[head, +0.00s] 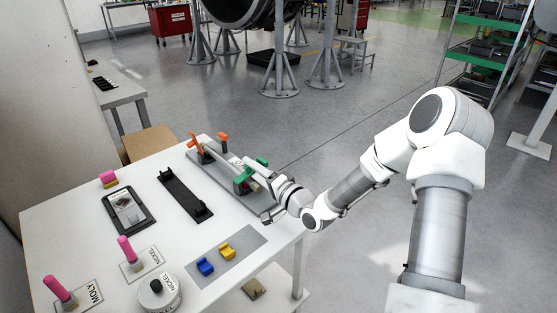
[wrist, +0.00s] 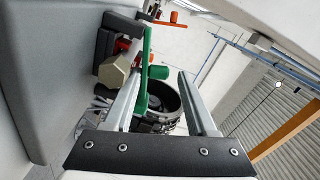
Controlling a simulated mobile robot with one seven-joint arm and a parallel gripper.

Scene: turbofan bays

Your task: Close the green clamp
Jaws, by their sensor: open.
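The green clamp (head: 243,179) sits at the near end of a grey fixture plate at the right side of the white table. An orange clamp (head: 196,145) is at the fixture's far end.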

